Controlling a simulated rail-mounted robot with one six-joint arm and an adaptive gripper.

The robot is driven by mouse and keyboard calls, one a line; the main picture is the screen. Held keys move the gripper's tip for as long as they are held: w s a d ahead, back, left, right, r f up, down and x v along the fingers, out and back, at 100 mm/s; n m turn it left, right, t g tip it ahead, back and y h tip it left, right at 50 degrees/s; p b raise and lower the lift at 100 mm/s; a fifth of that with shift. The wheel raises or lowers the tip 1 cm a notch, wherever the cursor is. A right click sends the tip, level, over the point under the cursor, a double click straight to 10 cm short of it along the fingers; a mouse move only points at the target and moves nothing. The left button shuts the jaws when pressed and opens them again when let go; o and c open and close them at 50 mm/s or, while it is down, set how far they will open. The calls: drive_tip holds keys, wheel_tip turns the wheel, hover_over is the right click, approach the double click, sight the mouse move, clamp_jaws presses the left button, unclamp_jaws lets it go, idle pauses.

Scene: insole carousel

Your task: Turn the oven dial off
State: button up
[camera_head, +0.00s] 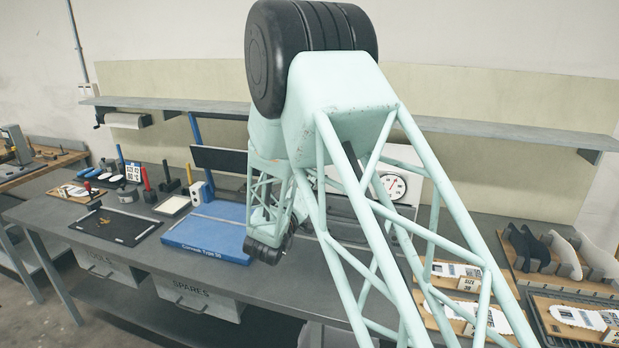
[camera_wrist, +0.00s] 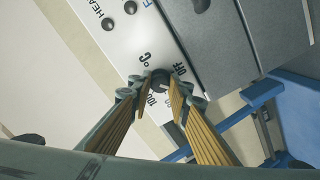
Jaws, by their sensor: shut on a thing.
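The oven dial (camera_wrist: 160,78) is a dark round knob on a light panel in the wrist view. Its printed marks read "OFF", "°C" and "100" around it. My gripper (camera_wrist: 164,92), with two ribbed orange-brown fingers, is closed on the dial from both sides. The dial's pointer is hidden, so I cannot tell its setting. In the head view, the oven (camera_head: 408,186) is a light housing with a round gauge (camera_head: 392,187), mostly covered by my arm. My gripper and the dial are hidden there.
Two small dark round parts (camera_wrist: 130,7) sit on the panel by the word "HEAT". A blue board (camera_head: 210,232) and a black tray (camera_head: 115,226) lie on the grey bench (camera_head: 60,215). A shelf (camera_head: 500,133) runs above. Insole boards (camera_head: 455,283) lie at right.

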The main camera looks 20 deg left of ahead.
drive_tip(key=n+p, duration=0.6)
drive_tip(key=n, duration=0.3)
drive_tip(key=shift+n, duration=0.4)
idle(0.4)
drive_tip(key=o, duration=0.9)
drive_tip(key=shift+c, duration=0.2)
drive_tip(key=s, duration=1.2)
drive_tip(key=shift+d, duration=0.25)
